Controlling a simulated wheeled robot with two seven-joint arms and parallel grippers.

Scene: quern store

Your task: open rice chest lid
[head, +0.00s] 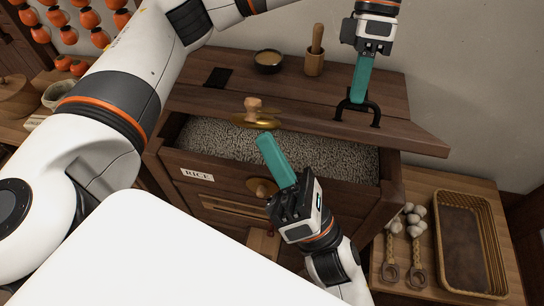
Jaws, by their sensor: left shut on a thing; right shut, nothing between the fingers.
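The rice chest (340,200) is dark wood with a RICE label (197,174) on its front. Its lid (415,136) is partly raised, and pale grain (225,143) shows in the gap beneath it. A black handle (374,117) stands on the lid's right part. My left gripper (358,97) has its teal fingers shut on this handle from above. A wooden knob on a brass plate (253,107) sits at the lid's front edge. My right gripper (265,142) is shut and empty, in front of the chest opening and just below the knob.
A dark bowl (268,62) and a mortar with pestle (314,62) stand on the wooden top behind the lid. At the right, a side table holds garlic braids (405,235) and a wicker tray (450,205). Orange fruits hang at upper left.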

